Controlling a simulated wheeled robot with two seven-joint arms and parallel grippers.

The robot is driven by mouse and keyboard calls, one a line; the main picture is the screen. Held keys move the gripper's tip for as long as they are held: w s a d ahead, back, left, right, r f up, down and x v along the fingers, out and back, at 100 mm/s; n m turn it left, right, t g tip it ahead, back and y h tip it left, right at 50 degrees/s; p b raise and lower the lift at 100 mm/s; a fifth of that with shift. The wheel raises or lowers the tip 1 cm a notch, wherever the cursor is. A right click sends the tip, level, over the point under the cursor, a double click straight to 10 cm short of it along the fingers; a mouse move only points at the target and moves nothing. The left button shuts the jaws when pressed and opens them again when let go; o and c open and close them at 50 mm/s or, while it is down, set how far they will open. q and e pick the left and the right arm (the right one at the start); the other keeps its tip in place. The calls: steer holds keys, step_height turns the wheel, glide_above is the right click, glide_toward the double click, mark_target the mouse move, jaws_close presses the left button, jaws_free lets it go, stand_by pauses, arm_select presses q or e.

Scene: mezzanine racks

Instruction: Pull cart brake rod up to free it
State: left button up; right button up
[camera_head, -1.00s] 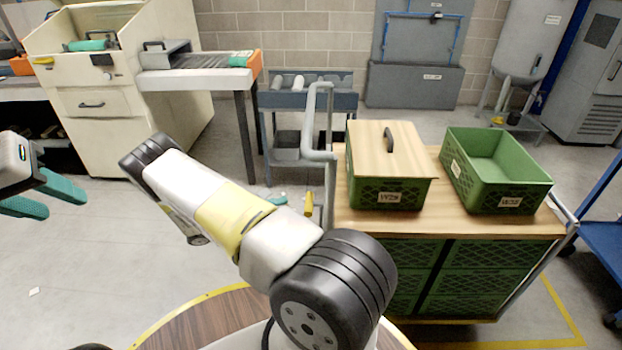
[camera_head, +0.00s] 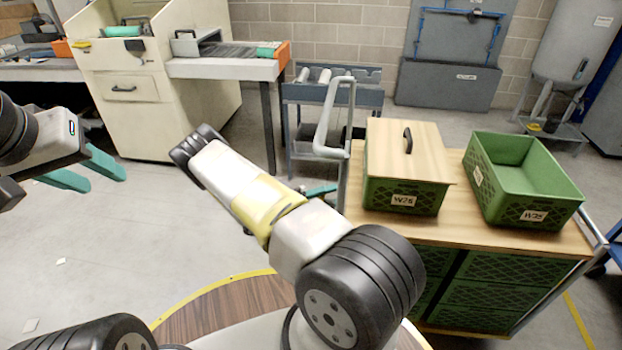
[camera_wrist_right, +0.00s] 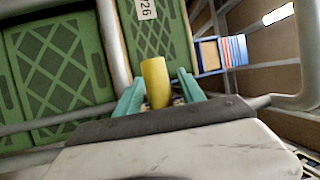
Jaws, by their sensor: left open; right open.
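The cart (camera_head: 440,228) stands at the right, with a wooden top, green crates below and a grey tube handle (camera_head: 325,135) at its left side. The yellow brake rod (camera_wrist_right: 155,90) shows in the right wrist view, upright between the teal fingers of my right gripper (camera_wrist_right: 160,75). The fingers are open on either side of it; I cannot tell if they touch it. In the head view my right arm mostly hides this gripper (camera_head: 320,190), and the rod cannot be made out there. My left gripper (camera_head: 104,180) is open and empty over the floor at the left.
On the cart top stand a lidded green crate (camera_head: 405,195) and an open green crate (camera_head: 482,205). Behind are a grey trolley (camera_head: 300,92), a conveyor table (camera_head: 220,68) and a cream cabinet (camera_head: 130,125).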

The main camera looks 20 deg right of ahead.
steer(key=shift+c, duration=0.5)
jaws_close()
steer(key=shift+r, duration=0.1)
stand_by(0.9)
